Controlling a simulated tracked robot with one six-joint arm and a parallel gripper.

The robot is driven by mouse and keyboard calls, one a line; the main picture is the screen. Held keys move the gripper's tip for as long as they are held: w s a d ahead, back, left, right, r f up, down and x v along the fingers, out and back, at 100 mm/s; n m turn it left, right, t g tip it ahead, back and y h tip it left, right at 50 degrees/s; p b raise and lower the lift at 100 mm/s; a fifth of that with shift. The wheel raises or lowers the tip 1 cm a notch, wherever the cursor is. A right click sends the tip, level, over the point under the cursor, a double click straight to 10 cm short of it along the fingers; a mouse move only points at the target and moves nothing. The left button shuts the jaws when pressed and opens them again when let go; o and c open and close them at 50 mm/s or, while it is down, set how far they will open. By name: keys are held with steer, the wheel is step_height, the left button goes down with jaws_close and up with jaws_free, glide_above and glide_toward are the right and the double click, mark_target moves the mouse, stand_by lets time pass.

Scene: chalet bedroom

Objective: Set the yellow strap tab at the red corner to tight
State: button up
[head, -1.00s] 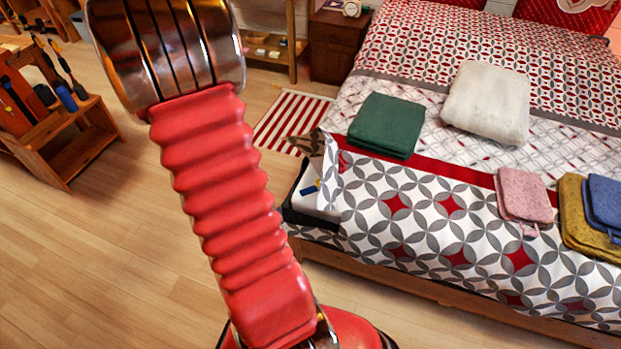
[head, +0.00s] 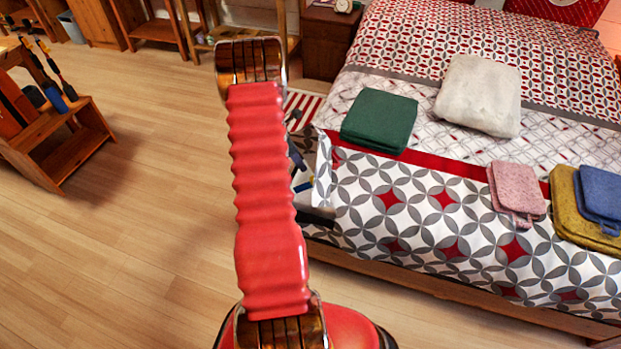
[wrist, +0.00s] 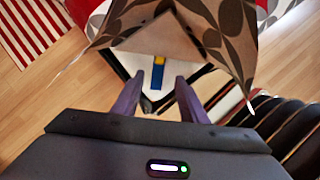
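In the wrist view, a small yellow tab (wrist: 159,59) sits at the far end of a blue strap (wrist: 157,76) on the white bed corner (wrist: 140,62). A patterned cover flap (wrist: 228,45) is lifted above this corner. My gripper (wrist: 160,80) is open, with its two purple fingers apart. The strap shows between the fingers in the picture; I cannot tell how close they are to it. In the head view, a blue strip (head: 303,187) shows at the bed corner beside my red arm, which hides most of my gripper. No red mark shows on the corner.
The bed (head: 400,205) carries a green towel (head: 379,118), a white folded blanket (head: 480,95), a pink cloth (head: 518,187) and others. A red-striped rug (wrist: 30,35) lies beside the bed. A wooden tool rack (head: 60,130) stands left. The floor between is clear.

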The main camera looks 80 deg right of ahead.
mark_target(311, 178)
steer(key=shift+f, duration=0.1)
steer(key=x, duration=1.3)
steer(key=shift+s+d+f, duration=0.1)
steer(key=shift+f, duration=0.1)
steer(key=shift+c, duration=0.4)
jaws_close()
stand_by(0.3)
